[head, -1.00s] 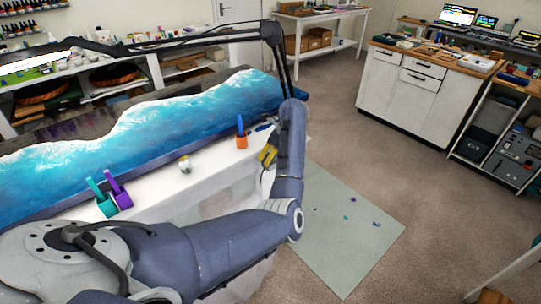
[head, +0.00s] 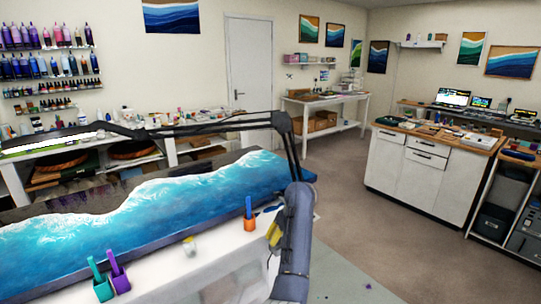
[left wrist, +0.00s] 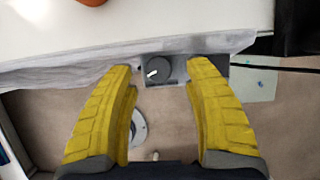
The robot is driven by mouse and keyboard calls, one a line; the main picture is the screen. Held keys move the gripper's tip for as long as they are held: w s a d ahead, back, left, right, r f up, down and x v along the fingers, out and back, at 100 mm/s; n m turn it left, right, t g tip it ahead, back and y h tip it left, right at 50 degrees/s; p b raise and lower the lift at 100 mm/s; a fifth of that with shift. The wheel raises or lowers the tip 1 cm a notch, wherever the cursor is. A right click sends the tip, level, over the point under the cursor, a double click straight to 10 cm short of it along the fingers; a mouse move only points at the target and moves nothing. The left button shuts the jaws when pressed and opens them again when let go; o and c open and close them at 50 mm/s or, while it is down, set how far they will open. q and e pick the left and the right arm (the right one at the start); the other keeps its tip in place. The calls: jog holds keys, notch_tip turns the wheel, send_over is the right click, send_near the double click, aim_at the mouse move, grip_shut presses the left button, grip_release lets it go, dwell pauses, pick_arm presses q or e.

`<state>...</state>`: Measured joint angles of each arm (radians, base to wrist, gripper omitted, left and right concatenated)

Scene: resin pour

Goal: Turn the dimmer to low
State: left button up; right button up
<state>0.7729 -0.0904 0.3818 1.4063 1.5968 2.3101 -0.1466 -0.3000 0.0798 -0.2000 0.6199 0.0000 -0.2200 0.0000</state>
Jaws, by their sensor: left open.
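The dimmer is a dark round knob (left wrist: 158,70) with a white pointer mark, on a grey plate below the white table's edge in the left wrist view. The pointer slants toward the lower left. My left gripper (left wrist: 160,67) is open, with one yellow finger on each side of the knob. I cannot tell whether the fingers touch it. In the head view the yellow left gripper (head: 274,235) shows at the table's front edge, partly behind my arm, and the dimmer is hidden there. My right gripper is not in view.
The white table (head: 165,268) holds a blue wave panel (head: 150,208), an orange cup (head: 249,223), a teal cup (head: 102,289) and a purple cup (head: 121,283). A black jointed lamp arm (head: 215,126) spans above the panel. Open floor (head: 400,250) lies to the right.

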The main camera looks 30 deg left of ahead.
pick_arm(q)
jog(key=v, duration=1.5)
jog(key=a+r+y, duration=0.4)
jog(key=r, duration=0.5)
jog(key=a+r+g+y, duration=0.1)
jog(key=a+r+y, duration=0.2)
jog(key=r, duration=0.6)
jog(key=shift+a+y, duration=0.4)
jog(key=shift+a, duration=0.65)
jog(key=shift+r, duration=0.15)
jog(key=s+d+f+t+h, duration=0.1)
jog(key=d+f+h, duration=0.3)
jog(key=f, duration=0.5)
jog(key=d+f+t+h, duration=0.1)
jog(key=d+f+h, duration=0.3)
jog(key=f, duration=0.6)
jog(key=x, duration=1.6)
jog(key=shift+s+d+f, duration=0.2)
jog(key=shift+s+f, duration=0.05)
jog(key=shift+f, duration=0.15)
